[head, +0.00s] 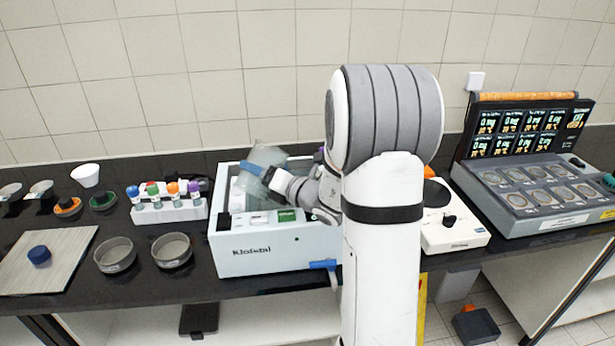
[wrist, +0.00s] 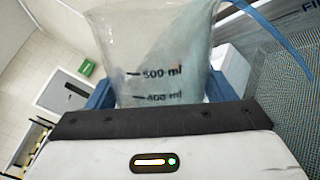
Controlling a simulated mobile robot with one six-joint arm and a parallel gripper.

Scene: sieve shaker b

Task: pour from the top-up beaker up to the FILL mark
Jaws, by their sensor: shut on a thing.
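The clear top-up beaker (head: 266,157) is in my gripper (head: 257,171), above the white Kloistal box (head: 272,259), and looks tilted. In the wrist view the beaker (wrist: 160,45) fills the space between the blue fingers of my gripper (wrist: 158,92), and its 500 ml and 400 ml marks show. The gripper is shut on it. Letters starting "FI" show on a dark surface at the upper right edge of the wrist view, cut off by the frame. The liquid level and any stream from the beaker cannot be made out. My arm hides the right part of the box.
A rack of colour-capped bottles (head: 170,208) stands left of the box, with two sieves (head: 172,250) in front. A mat (head: 68,255) bears a blue-capped item (head: 39,255). A white balance (head: 452,232) and a grey multi-pan unit (head: 540,190) stand to the right.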

